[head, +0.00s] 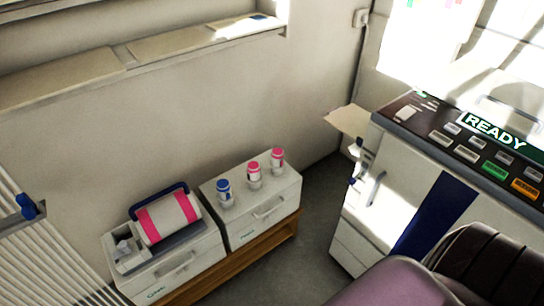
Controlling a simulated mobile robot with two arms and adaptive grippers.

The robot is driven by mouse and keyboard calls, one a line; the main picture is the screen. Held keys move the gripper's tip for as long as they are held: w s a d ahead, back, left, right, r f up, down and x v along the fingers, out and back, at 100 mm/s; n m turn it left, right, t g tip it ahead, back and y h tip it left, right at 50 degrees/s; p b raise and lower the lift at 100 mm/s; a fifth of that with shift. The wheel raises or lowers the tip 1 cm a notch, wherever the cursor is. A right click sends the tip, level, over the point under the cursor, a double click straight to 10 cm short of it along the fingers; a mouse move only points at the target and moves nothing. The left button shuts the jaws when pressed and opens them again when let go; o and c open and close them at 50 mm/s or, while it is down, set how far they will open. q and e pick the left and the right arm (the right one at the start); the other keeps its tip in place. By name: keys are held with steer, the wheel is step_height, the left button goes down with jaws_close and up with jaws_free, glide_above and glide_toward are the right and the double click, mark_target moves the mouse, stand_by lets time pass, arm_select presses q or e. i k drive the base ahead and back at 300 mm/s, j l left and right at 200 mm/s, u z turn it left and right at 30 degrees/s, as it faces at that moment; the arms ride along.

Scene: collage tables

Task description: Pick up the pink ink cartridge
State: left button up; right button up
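A white cylinder with pink bands (168,217) and a dark blue handle arched over it sits in a grey tray on the left white drawer box (178,268). Two small white bottles with pink caps, one pink-capped bottle (254,176) and another pink-capped bottle (277,161), stand upright on the right white drawer box (262,214). A blue-capped bottle (224,193) stands left of them. I cannot tell from labels which pink item is the ink cartridge. Neither of my grippers is in view.
Both boxes stand on a low wooden bench (240,262) against the wall. A large printer (385,205) with a READY panel stands at the right, with grey floor between. A purple rounded shape and a dark ribbed one fill the bottom right. A slatted panel is at the left.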

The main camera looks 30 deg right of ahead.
mark_target(277, 163)
steer(key=z, duration=0.85)
steer(key=i+z, duration=0.35)
steer(key=i+j+z, duration=0.25)
steer(key=i+z, duration=0.15)
